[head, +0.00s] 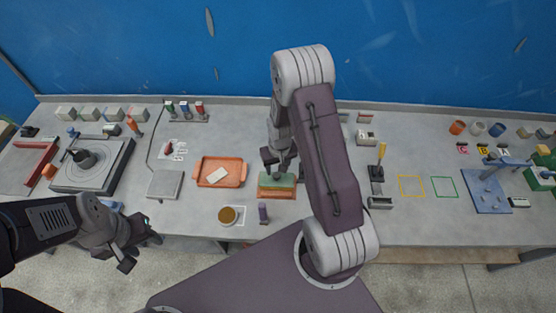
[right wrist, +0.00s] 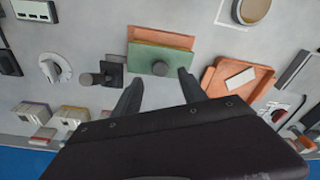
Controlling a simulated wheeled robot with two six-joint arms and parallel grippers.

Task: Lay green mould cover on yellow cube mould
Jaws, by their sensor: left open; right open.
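The green mould cover (head: 277,180) is a flat slab with a round knob, near the middle of the bench. It also shows in the right wrist view (right wrist: 150,57), overlapping an orange-brown slab (right wrist: 165,36); whether it rests on it I cannot tell. My right gripper (head: 281,165) is open over the cover; in the right wrist view its fingers (right wrist: 158,80) lie either side of the knob, with no clear contact. My left gripper (head: 142,251) is open and empty off the bench's front edge. I cannot pick out a yellow cube mould for certain.
An orange tray (head: 220,172) with a pale block stands left of the cover. A brown-filled cup (head: 228,215) and a purple-grey cylinder (head: 263,213) are in front. Pale boxes (head: 90,113) line the back left. A yellow outline (head: 411,186) marks clear bench at right.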

